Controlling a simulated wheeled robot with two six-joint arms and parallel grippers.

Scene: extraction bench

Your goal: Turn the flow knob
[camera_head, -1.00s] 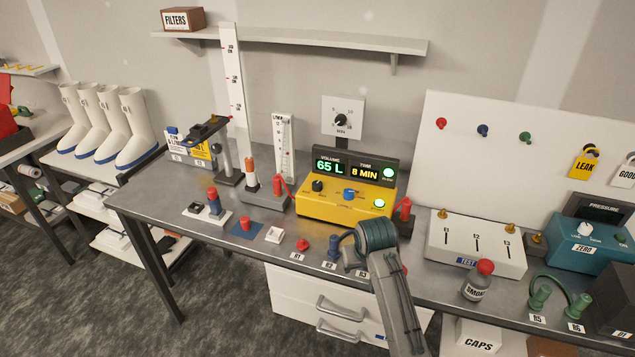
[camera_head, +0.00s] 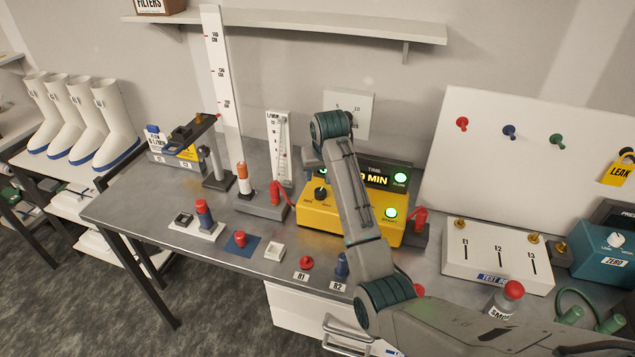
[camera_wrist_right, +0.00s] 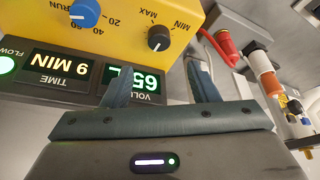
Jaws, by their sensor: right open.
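The yellow pump box (camera_head: 320,217) stands at the back of the bench. Its black knob (camera_head: 320,194), marked MIN and MAX, is at the left of its front panel; the knob also shows in the right wrist view (camera_wrist_right: 158,38). My right gripper (camera_head: 313,168) is just above this knob. In the right wrist view its two fingers (camera_wrist_right: 164,66) are apart and empty, with the knob just beyond the gap between their tips. The blue knob (camera_wrist_right: 85,12) lies beside it. My right arm hides part of the box and display in the head view. My left gripper is out of view.
A red fitting (camera_head: 279,196) and a clear flow tube (camera_head: 280,145) stand left of the box. A gauge panel (camera_head: 355,104) is behind the gripper. The white test block (camera_head: 497,262) is to the right. Small red (camera_head: 306,262) and blue (camera_head: 342,265) parts lie in front.

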